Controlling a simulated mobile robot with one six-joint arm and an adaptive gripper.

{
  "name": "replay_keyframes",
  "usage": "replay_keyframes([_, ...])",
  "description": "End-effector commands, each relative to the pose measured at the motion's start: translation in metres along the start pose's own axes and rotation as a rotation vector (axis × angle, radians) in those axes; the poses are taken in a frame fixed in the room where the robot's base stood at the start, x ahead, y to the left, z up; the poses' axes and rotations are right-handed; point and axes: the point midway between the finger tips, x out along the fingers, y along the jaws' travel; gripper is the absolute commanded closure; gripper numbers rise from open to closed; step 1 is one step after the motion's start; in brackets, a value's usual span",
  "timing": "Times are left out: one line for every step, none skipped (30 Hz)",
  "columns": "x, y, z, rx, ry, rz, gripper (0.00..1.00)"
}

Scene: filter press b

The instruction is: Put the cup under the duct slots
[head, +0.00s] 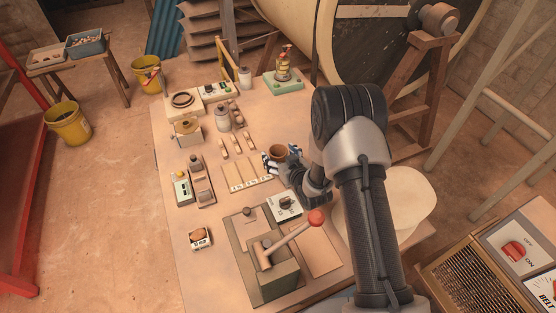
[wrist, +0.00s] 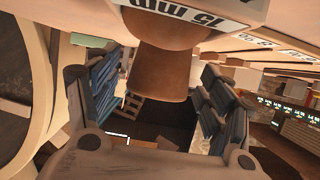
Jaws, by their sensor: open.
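A small brown cup (head: 278,152) stands upright on the table near its middle right. My gripper (head: 282,160) is open at the cup, with a finger to each side. In the wrist view, a brown tapered body, apparently the cup (wrist: 162,72), lies between the spread blue-grey fingers of my gripper (wrist: 155,115). I cannot tell whether the fingers touch it.
A white labelled dial box (head: 285,205) and a red-knobbed lever press (head: 275,275) stand toward the front. Small wooden pieces (head: 237,144) lie left of the cup. A green tray with a bottle (head: 284,78) is at the back. The large drum (head: 365,45) bounds the right rear.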

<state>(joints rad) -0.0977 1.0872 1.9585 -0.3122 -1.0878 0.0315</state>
Motion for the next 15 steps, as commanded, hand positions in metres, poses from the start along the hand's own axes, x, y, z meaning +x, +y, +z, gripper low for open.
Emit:
replay_keyframes([0.0077,-0.0005,0.0025,0.000,0.000,-0.001,0.27])
replay_keyframes([0.0106,-0.0006,0.0025,0.000,0.000,-0.001,0.27])
replay_keyframes([0.0139,-0.0005,0.0022,0.000,-0.001,-0.001,0.27])
replay_keyframes([0.0155,-0.0004,0.0021,0.000,-0.001,0.000,0.27])
replay_keyframes([0.0165,-0.0003,0.0019,0.000,-0.002,0.000,0.27])
replay_keyframes([0.0172,-0.0003,0.0015,0.001,-0.002,0.000,0.27])
replay_keyframes([0.0173,-0.0002,0.0012,0.001,-0.001,0.000,0.27])
replay_keyframes([0.0172,-0.0001,0.0010,0.001,-0.002,0.000,0.27])
replay_keyframes([0.0170,-0.0001,0.0009,0.001,-0.002,0.000,0.27])
replay_keyframes([0.0169,-0.0001,0.0008,0.001,-0.002,0.000,0.27])
replay_keyframes([0.0169,-0.0001,0.0008,0.001,-0.001,0.000,0.27])
replay_keyframes([0.0168,-0.0001,0.0007,0.001,-0.001,0.000,0.28])
replay_keyframes([0.0168,-0.0001,0.0007,0.001,-0.001,0.000,0.30])
replay_keyframes([0.0168,-0.0001,0.0007,0.001,-0.001,0.000,0.32])
replay_keyframes([0.0167,-0.0001,0.0007,0.001,-0.001,0.000,0.35])
